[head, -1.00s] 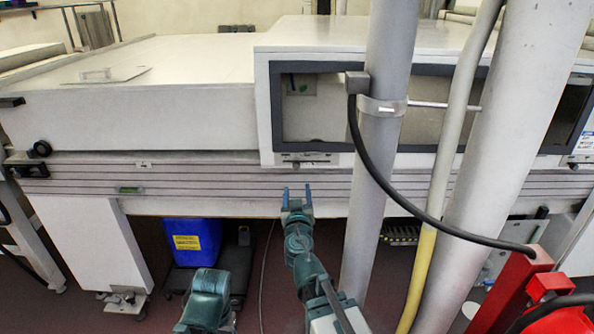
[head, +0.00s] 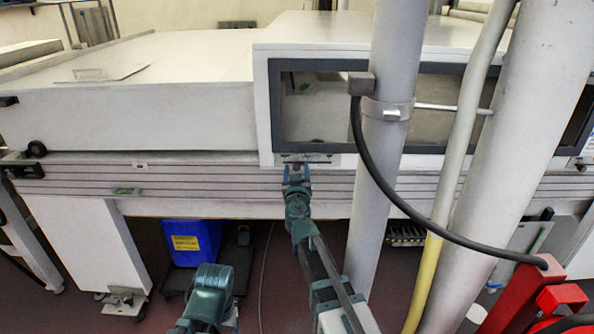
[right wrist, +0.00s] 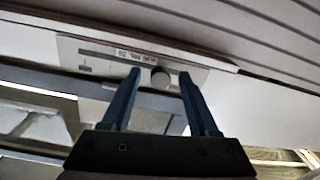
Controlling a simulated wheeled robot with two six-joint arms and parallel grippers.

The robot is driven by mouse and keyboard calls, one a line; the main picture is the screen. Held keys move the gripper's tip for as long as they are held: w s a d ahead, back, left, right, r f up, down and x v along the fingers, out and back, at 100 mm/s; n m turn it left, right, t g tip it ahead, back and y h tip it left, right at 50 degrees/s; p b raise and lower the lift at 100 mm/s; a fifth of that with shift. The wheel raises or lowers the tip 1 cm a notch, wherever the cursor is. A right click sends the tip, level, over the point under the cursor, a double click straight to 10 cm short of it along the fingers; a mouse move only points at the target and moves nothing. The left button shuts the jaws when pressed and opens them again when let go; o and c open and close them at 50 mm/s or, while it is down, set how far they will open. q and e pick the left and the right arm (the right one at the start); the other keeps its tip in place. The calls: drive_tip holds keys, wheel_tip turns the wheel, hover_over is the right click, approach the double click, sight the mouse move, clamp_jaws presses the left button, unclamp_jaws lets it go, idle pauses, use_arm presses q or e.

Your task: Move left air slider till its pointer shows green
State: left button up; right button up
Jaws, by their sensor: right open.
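The left air slider's plate (head: 318,158) is a small light panel with a dark slot, low on the housing under the window. In the right wrist view the plate (right wrist: 88,52) carries a dark slot, small printing and a round grey knob (right wrist: 160,78). My right gripper (head: 297,168) is just in front of the plate and partly covers it. In the right wrist view its two fingers are open, with the knob between their tips; I cannot tell whether they touch it. The pointer and any green mark are too small to make out.
A grey post (head: 393,70) and a black cable (head: 400,208) stand close to the right of my right arm. A yellow and grey pipe (head: 440,190) and a thicker post (head: 515,130) lie farther right. A blue container (head: 190,240) sits under the machine.

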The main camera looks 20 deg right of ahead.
drive_tip(key=shift+c, duration=0.2)
clamp_jaws()
idle(1.1)
